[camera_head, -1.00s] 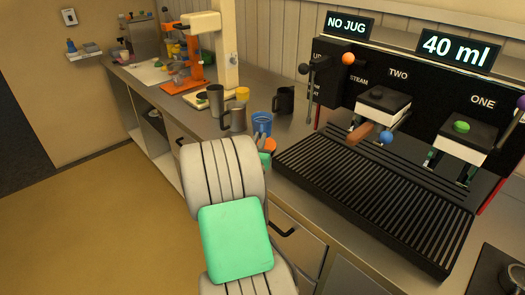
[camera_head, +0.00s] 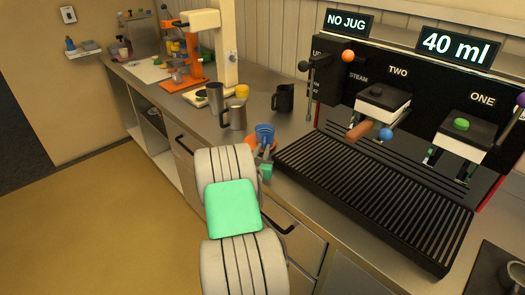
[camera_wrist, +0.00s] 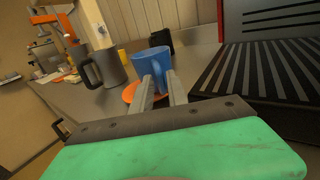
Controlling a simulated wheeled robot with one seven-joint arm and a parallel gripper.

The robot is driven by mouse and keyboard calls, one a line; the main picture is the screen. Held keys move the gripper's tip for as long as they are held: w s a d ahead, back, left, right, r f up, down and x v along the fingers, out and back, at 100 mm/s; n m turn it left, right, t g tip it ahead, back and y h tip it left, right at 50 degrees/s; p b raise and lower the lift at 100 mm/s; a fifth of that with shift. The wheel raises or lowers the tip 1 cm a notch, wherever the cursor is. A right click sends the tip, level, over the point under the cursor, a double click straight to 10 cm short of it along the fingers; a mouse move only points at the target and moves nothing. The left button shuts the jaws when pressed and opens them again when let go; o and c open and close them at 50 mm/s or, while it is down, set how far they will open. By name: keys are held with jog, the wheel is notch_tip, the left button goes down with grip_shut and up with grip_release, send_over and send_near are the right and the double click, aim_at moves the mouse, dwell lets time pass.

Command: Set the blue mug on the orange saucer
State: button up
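The blue mug (camera_head: 264,132) is upright over the orange saucer (camera_head: 251,143) on the counter and appears to stand on it. In the wrist view the mug (camera_wrist: 150,62) is just beyond my fingertips, and the saucer's rim (camera_wrist: 129,93) shows left of the fingers. The mug's base is hidden behind the fingers. My gripper (camera_wrist: 161,80) has its two fingers apart, with a gap between them and nothing visibly clamped. In the head view my gripper (camera_head: 266,155) is at the near side of the mug; whether it touches the mug is unclear.
A steel jug (camera_head: 236,116), a tall grey cup (camera_head: 215,97) and a black jug (camera_head: 284,97) stand behind the saucer. The coffee machine's black drip tray (camera_head: 375,200) is close on the right. The counter's front edge is on the near side.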

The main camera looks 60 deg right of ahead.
jog(key=shift+o, duration=1.2)
